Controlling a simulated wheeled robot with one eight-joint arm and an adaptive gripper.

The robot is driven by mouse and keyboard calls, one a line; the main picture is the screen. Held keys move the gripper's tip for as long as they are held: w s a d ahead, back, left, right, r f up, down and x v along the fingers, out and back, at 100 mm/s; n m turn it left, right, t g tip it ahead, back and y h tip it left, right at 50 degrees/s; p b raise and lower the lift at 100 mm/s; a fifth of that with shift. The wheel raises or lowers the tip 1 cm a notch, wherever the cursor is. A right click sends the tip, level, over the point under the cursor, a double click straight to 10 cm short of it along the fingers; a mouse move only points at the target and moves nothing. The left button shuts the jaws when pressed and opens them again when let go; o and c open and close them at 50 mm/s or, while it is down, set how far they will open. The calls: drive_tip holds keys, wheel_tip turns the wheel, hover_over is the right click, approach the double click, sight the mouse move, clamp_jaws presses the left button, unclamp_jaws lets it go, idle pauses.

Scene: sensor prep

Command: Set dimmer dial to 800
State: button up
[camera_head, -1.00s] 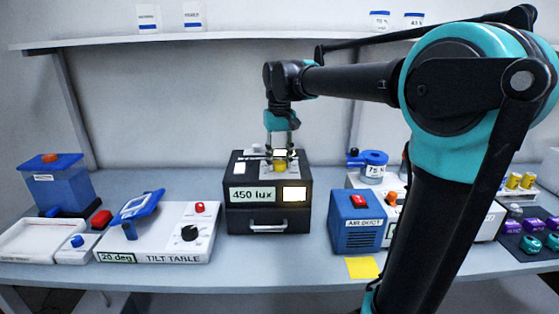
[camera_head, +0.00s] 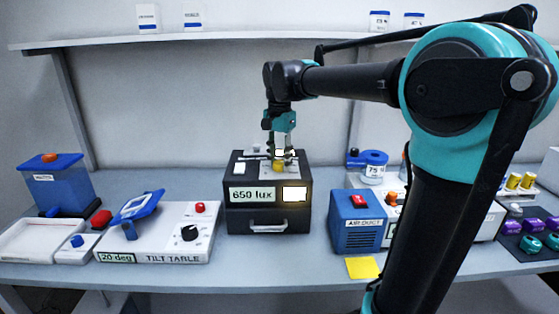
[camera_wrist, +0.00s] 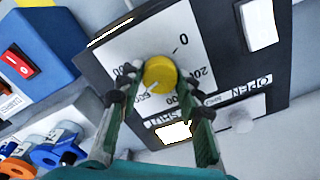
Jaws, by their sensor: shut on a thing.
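The yellow dimmer dial (camera_head: 278,166) sits on top of a black box (camera_head: 235,212). In the wrist view the dial (camera_wrist: 159,74) lies on a white scale plate (camera_wrist: 130,52) with printed numbers, including 0 and 200. The display (camera_head: 252,194) on the box front reads 650 lux. My gripper (camera_head: 279,157) points down at the dial from above. In the wrist view my gripper (camera_wrist: 166,92) has a finger on each side of the dial and is shut on it. The fingers hide part of the scale.
A lit window (camera_head: 294,194) and a drawer handle (camera_head: 268,226) are on the box front. The tilt table (camera_head: 160,245) stands to the left, the blue air duct unit (camera_head: 357,237) to the right. A shelf (camera_head: 250,39) runs above.

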sight(280, 163)
drive_tip(key=m, duration=0.4)
drive_tip(key=shift+m, duration=2.2)
drive_tip(key=o, duration=1.2)
drive_tip(key=shift+c, duration=0.2)
drive_tip(key=shift+r, duration=0.1)
wheel_tip(280, 163, up, 12)
